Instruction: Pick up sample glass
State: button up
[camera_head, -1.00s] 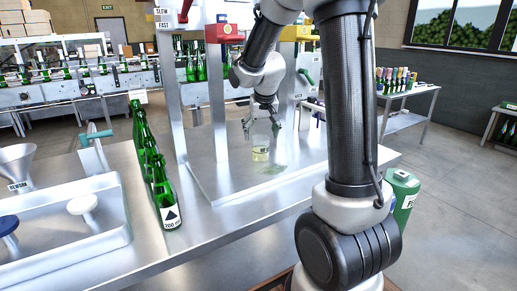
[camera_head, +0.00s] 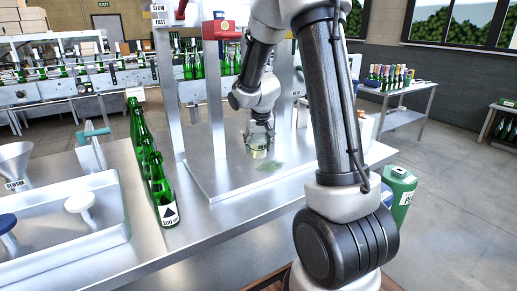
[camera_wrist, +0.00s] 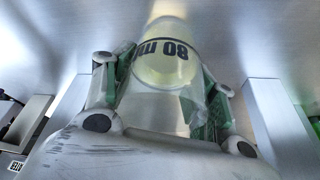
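The sample glass (camera_head: 258,153) is a clear cup with pale yellow-green liquid, upright on the metal bench under the frame. In the wrist view the glass (camera_wrist: 168,68) shows an "80 ml" mark, upside down. My gripper (camera_head: 259,140) is down at the glass, its fingers on either side of the upper part. In the wrist view my gripper (camera_wrist: 165,85) has its two fingers spread, with green showing by both pads. The pads are very close to the glass walls; I cannot tell whether they touch. The glass does not look lifted.
Green bottles (camera_head: 152,165) stand in a row left of the frame, near a tray (camera_head: 85,225) with knobs. A metal post (camera_head: 214,110) rises left of the glass. A green container (camera_head: 398,190) stands at right. The bench in front of the glass is clear.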

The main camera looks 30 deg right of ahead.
jog(key=c, duration=0.5)
jog(key=shift+r, duration=0.15)
